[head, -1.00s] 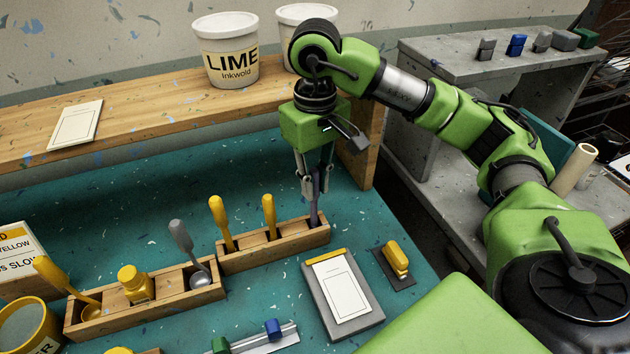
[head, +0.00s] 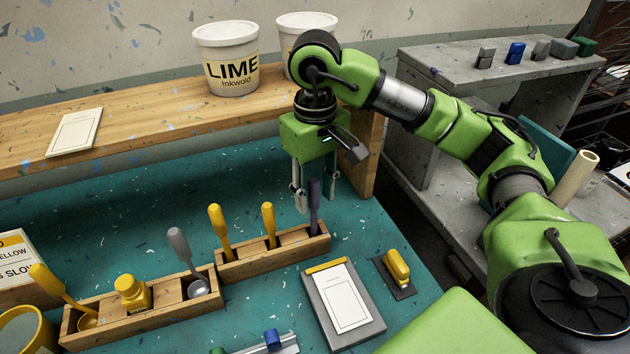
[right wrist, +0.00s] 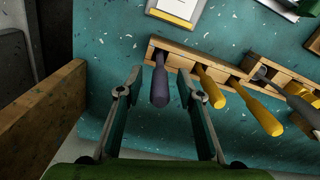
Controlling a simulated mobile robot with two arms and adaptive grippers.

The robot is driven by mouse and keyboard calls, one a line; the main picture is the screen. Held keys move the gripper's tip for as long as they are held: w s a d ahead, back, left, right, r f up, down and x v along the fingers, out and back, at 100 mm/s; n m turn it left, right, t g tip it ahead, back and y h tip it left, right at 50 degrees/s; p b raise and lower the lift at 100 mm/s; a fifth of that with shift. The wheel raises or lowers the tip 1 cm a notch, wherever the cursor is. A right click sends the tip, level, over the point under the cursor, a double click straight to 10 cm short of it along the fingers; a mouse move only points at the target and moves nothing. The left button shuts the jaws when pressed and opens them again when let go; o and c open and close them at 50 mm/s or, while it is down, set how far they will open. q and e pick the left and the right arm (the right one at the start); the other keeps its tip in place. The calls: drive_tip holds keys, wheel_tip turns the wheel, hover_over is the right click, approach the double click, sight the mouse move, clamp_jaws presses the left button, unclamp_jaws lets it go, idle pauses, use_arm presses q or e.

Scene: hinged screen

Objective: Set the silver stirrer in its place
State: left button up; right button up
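A stirrer with a dark grey-purple handle (head: 314,208), which I take for the silver stirrer, stands upright in the right end compartment of the right wooden rack (head: 262,259); its lower end is hidden. My right gripper (head: 316,197) is open around or just behind the handle. In the right wrist view the handle (right wrist: 160,84) shows between the spread fingers (right wrist: 160,78), with gaps on both sides. A lighter grey ladle (head: 181,250) leans in the right compartment of the left rack (head: 118,326). My left gripper is not in view.
Two yellow-handled tools (head: 221,230) stand in the right rack. The left rack holds a yellow jar (head: 133,290) and a yellow ladle (head: 55,285). A clipboard (head: 343,298) and yellow-handled block (head: 397,267) lie in front. A wooden shelf (head: 160,120) runs behind.

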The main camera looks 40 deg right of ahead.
drive_tip(key=shift+r, duration=5.95)
